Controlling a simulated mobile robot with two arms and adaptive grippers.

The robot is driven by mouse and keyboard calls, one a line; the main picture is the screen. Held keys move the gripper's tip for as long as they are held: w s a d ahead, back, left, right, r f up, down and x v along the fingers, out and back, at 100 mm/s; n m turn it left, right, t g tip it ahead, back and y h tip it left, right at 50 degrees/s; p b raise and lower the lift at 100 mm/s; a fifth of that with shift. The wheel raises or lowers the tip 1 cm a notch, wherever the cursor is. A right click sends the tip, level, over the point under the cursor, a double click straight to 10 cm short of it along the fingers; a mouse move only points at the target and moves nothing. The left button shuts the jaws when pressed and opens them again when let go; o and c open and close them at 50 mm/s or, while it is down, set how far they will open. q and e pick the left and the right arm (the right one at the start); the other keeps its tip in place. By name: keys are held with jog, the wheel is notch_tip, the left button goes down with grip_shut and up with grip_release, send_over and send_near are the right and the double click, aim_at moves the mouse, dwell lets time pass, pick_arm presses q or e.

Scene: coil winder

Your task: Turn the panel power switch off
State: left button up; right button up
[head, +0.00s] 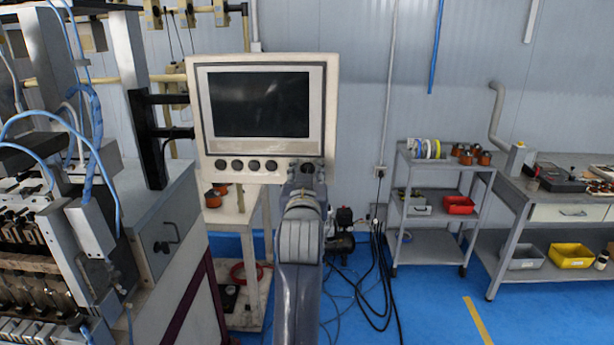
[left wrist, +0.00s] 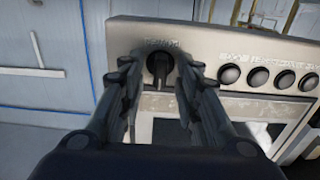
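The control panel (head: 328,100) is a beige box with a dark screen (head: 260,104) and a row of round dark buttons (head: 246,165). Its power switch (left wrist: 160,68) is a black rotary knob at the end of that row, seen clearly only in the left wrist view. My left gripper (head: 306,172) is at the panel's lower right corner and hides the knob in the head view. In the left wrist view the fingers of my left gripper (left wrist: 157,72) stand one on each side of the knob, apart, with a gap visible at its left. My right gripper is not in view.
The coil winder (head: 165,235) with blue hoses stands at the left. A grey trolley (head: 430,240) and a workbench (head: 560,210) with trays stand at the right. Black cables (head: 378,290) hang to the blue floor behind my arm.

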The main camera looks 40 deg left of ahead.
aim_at(308, 128)
pick_arm(q)
notch_tip(308, 128, up, 10)
jog(key=shift+f, duration=0.25)
jog(key=shift+f, duration=0.1)
dwell(0.6)
